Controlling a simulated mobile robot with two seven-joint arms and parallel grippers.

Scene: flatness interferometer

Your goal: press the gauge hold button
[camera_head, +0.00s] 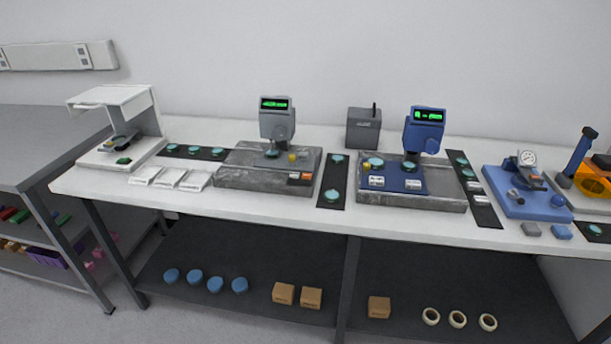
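A round white dial gauge (527,158) sits on a blue stand (522,203) at the right of the white bench. Two instruments with green digital displays stand further left: a grey one (277,120) on a stone-like base, and a blue one (424,131) on a similar base with a blue mat. A small yellow knob-like part (292,157) shows beside the grey one, and another (366,166) on the blue one's mat. I cannot tell which part is a hold button; labels are too small to read. Neither of my grippers is in view.
Dark strips (333,196) with teal discs lie between the instruments. A white instrument (122,130) stands at the left, an orange device (592,183) at the far right. A grey box (363,129) stands at the back. The bench's front edge is mostly clear.

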